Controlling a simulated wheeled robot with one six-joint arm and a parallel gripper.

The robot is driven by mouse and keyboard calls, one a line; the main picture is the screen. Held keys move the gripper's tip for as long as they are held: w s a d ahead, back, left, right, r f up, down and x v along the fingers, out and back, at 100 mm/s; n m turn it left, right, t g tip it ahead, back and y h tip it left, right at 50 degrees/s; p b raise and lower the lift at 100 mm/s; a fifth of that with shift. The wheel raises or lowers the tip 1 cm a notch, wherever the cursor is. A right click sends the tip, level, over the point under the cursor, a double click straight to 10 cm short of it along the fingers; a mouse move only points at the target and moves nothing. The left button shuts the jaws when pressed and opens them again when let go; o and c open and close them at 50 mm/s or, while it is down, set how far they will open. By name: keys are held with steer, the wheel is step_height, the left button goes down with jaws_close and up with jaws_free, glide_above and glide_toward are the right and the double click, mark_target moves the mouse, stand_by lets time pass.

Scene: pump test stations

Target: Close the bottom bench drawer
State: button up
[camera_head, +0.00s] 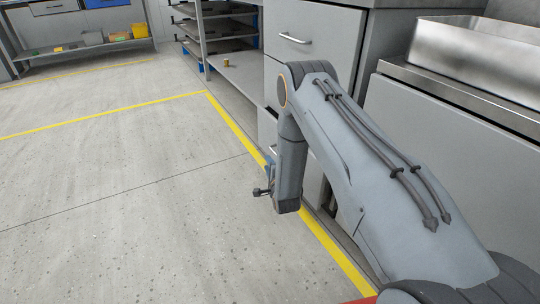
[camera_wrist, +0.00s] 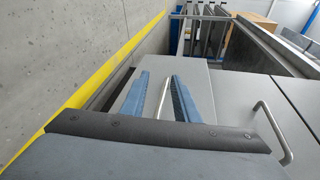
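The bottom bench drawer (camera_wrist: 205,90) is a plain grey front in the wrist view, below the drawer with the bent bar handle. Its thin metal handle (camera_wrist: 166,98) lies between the two blue fingers of my gripper (camera_wrist: 159,75). The fingers are apart, one on each side of the handle; I cannot tell whether either touches it. In the head view, part of the lower drawer front (camera_head: 267,126) shows beside my arm, which hides most of it.
The upper drawer (camera_head: 318,28) has a metal bar handle (camera_head: 294,39) and looks shut. A metal basin (camera_head: 480,58) sits on the counter at right. Shelves (camera_head: 238,72) stand beyond the bench. The floor at left is clear, with yellow lines (camera_head: 235,128).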

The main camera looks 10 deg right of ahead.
steer(key=w+d+b, duration=0.1)
steer(key=w, duration=0.1)
steer(key=w+d+m+t+h+b, duration=0.1)
steer(key=d, duration=0.1)
steer(key=w+d+m+h+b, duration=0.1)
steer(key=w, duration=0.1)
steer(key=shift+w+d+f, duration=0.3)
steer(key=shift+d+f, duration=0.05)
steer(key=shift+d, duration=0.05)
steer(key=shift+w+b, duration=0.45)
steer(key=shift+w, duration=0.05)
jaws_close()
